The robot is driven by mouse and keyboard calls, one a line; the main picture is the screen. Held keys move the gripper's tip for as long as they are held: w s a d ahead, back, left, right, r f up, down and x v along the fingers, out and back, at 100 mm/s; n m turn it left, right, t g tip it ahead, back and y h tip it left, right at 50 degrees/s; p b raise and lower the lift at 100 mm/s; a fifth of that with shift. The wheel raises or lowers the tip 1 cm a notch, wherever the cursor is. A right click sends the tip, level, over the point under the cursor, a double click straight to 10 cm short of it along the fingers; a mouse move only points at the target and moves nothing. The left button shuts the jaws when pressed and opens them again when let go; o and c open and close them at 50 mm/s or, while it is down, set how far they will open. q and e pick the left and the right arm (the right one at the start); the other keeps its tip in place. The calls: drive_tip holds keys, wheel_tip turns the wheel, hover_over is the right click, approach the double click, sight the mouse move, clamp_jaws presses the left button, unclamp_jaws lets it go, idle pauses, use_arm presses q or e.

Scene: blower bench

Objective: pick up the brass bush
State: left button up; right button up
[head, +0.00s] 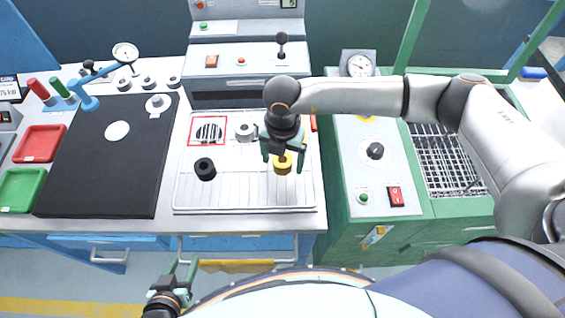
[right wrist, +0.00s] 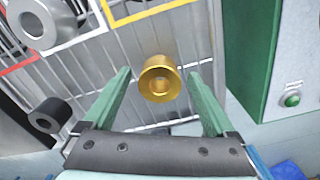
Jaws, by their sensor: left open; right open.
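The brass bush (head: 282,166) is a short gold cylinder with a hole, standing on the wire rack (head: 240,202). In the right wrist view the brass bush (right wrist: 160,80) lies between the tips of two green fingers, with a gap on each side. My right gripper (head: 285,170) is open and just above or around the bush; the head view does not show its exact height. The right gripper (right wrist: 160,85) holds nothing. My left gripper (head: 178,272) is open and empty, low in front of the bench, away from the rack.
A black bush (head: 205,169) and a grey metal ring (head: 244,132) stand on the same rack. A red square outline (head: 192,131) surrounds a striped opening. A green machine (head: 345,215) stands close to the right. A black mat (head: 95,180) lies at left.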

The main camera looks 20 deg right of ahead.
clamp_jaws()
idle(0.6)
